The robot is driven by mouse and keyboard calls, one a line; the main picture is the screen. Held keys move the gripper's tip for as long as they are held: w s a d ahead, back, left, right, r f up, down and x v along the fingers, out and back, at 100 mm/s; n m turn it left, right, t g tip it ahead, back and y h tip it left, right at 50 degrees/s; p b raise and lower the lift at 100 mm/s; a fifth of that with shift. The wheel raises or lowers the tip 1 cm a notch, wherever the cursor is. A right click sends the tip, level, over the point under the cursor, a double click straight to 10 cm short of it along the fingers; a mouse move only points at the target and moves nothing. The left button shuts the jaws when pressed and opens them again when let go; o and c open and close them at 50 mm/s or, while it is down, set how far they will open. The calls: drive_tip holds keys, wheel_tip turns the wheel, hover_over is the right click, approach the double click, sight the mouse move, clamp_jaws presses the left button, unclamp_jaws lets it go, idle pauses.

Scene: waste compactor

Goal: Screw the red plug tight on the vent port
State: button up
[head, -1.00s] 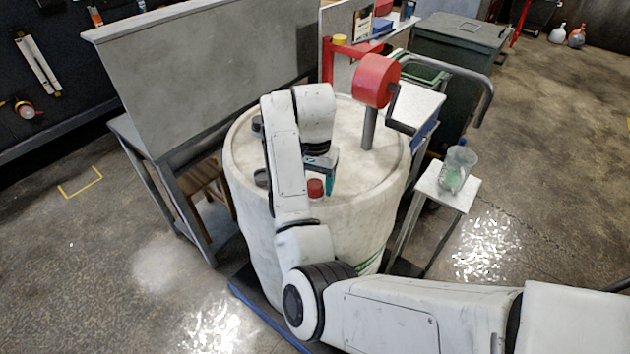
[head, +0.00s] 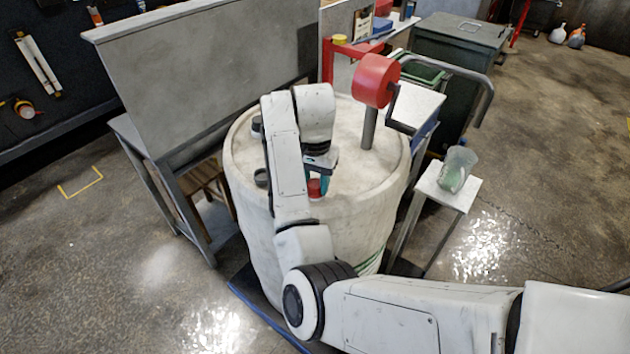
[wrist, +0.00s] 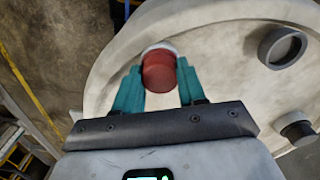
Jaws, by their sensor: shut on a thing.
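The red plug (wrist: 159,72) sits between the two teal fingertips of my gripper (wrist: 158,82) in the wrist view, with a pale ring showing just beyond it. My gripper is shut on the plug. In the head view the plug (head: 317,187) shows at the near rim of the white drum lid (head: 345,150), partly hidden by my gripper (head: 322,182) and arm. The pale ring appears to be the vent port, but the plug covers most of it, so I cannot tell how deeply the plug is seated.
Two dark round fittings (wrist: 282,47) (wrist: 297,128) are on the lid. A red crank wheel (head: 376,80) on a post stands at the lid's back right. A grey panel (head: 205,70) is at left. A small white table (head: 447,187) with a clear jug (head: 457,165) stands at right.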

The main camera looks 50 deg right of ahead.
drive_tip(key=m, duration=0.5)
drive_tip(key=m, duration=0.5)
drive_tip(key=shift+b, duration=0.3)
drive_tip(key=shift+f+m, duration=0.1)
drive_tip(key=shift+m, duration=0.2)
drive_tip(key=shift+m+b, duration=0.4)
drive_tip(key=shift+m, duration=2)
drive_tip(key=shift+b, duration=0.3)
